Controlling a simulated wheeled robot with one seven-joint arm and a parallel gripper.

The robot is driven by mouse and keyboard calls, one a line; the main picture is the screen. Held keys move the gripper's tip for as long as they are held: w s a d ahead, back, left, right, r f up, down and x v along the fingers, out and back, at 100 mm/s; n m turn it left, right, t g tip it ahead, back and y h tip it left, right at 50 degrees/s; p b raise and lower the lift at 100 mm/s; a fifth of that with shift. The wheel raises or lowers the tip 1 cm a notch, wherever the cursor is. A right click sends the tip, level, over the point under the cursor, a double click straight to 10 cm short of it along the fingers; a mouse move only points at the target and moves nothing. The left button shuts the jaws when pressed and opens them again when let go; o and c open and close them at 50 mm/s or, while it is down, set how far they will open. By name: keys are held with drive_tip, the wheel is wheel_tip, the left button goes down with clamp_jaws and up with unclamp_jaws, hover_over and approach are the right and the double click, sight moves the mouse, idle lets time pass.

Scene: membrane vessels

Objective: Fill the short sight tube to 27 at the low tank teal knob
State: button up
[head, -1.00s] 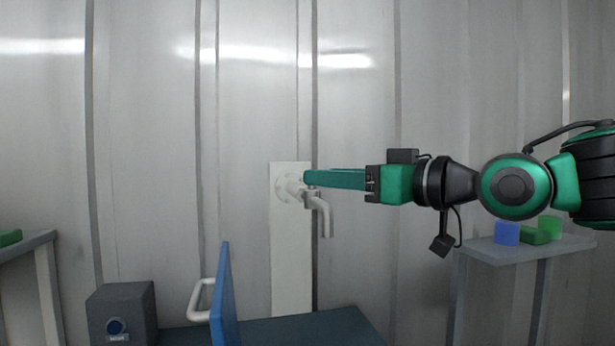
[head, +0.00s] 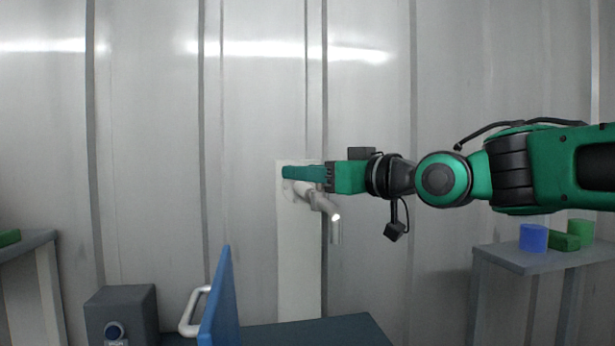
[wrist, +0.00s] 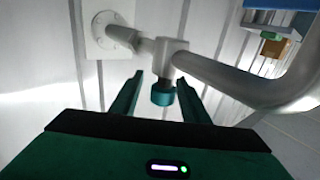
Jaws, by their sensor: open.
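A grey metal tap (head: 335,228) with a down-bent spout sticks out from a pale wall plate (head: 298,255) in the head view. In the wrist view the tap's pipe (wrist: 225,80) crosses the top, and a short teal knob (wrist: 163,94) sits on its valve body (wrist: 168,55). My gripper (head: 288,172) is at the tap, its green fingers hiding the knob in the head view. In the wrist view my gripper (wrist: 160,98) is open, with the knob between its fingers and gaps visible on both sides. I see no sight tube or scale in these views.
A blue upright panel with a white handle (head: 192,312) stands at lower left beside a dark box (head: 122,312). A dark blue surface (head: 330,332) lies below the tap. A grey side table (head: 510,258) at right bears blue and green blocks.

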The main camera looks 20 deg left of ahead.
drive_tip(key=shift+w+a, duration=0.15)
drive_tip(key=shift+a, duration=0.35)
clamp_jaws()
drive_tip(key=c, duration=1.1)
unclamp_jaws()
drive_tip(key=shift+o, duration=0.2)
drive_tip(key=shift+g, duration=0.3)
drive_tip(key=shift+s+d+r+n+g+h, duration=0.15)
drive_tip(key=shift+s+n+g, duration=0.4)
drive_tip(key=shift+n+g, duration=1.75)
drive_tip(key=shift+s+f+n+g+h, duration=0.1)
drive_tip(key=shift+s+n+g+h, duration=0.3)
drive_tip(key=shift+n+g, duration=1.95)
drive_tip(key=shift+s+d+r+n+g+h, duration=0.1)
drive_tip(key=shift+s+n+g, duration=0.75)
drive_tip(key=shift+g, duration=2.8)
drive_tip(key=shift+d+n+g+h, duration=0.1)
drive_tip(key=shift+n+g+h, duration=0.45)
drive_tip(key=shift+n+g, duration=0.35)
